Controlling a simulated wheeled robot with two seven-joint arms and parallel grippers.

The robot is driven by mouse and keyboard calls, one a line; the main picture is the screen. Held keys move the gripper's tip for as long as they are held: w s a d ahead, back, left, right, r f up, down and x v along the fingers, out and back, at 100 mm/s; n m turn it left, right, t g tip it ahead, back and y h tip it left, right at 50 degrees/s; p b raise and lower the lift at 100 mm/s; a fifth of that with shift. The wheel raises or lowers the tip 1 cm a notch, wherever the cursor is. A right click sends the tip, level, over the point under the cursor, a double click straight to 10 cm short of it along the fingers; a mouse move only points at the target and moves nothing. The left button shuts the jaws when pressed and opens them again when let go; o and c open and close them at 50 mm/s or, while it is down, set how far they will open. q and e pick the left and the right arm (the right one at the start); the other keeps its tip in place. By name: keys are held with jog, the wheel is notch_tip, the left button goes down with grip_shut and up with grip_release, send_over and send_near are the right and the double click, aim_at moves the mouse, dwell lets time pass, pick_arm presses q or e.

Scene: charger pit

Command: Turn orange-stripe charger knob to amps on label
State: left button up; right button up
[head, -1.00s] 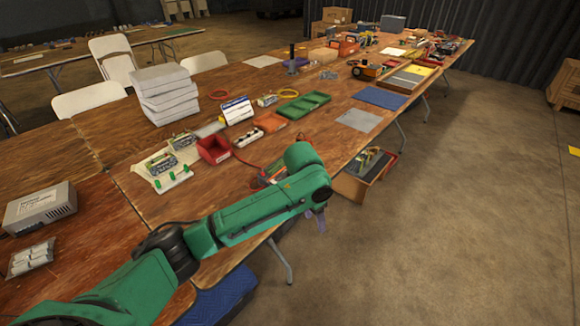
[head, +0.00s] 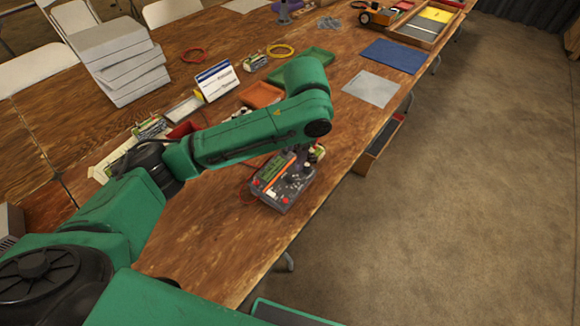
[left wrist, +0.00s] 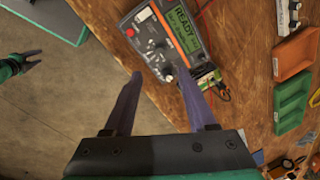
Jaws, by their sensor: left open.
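The charger (head: 270,187) is a dark box with red terminals, near the table's front edge. In the left wrist view the charger (left wrist: 143,45) shows an orange stripe, a lit green READY screen (left wrist: 181,29) and several dark knobs; the knob nearest the fingers (left wrist: 167,68) has a pale top. My left gripper (left wrist: 160,74) is open, its two purple fingers apart above the charger's near side, with nothing between them. In the head view my arm hides most of this gripper. My right gripper (left wrist: 29,61) shows small at the left of the wrist view, over the floor.
A white-and-blue card (head: 215,80) stands farther back on the table; its print is too small to read. An orange tray (head: 261,95), a green tray (head: 318,62) and a grey mat (head: 371,88) lie beyond the charger. Floor is open to the right.

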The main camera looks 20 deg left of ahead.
pick_arm(q)
send_near(291, 177)
jog(key=f, duration=0.5)
jog(key=w+a+f, duration=0.1)
jog(key=f, duration=0.1)
jog(key=shift+f, duration=0.5)
jog(key=shift+s+f, duration=0.1)
grip_shut()
pick_arm(e)
jog(key=shift+s+a, duration=0.1)
jog(key=shift+a, duration=0.05)
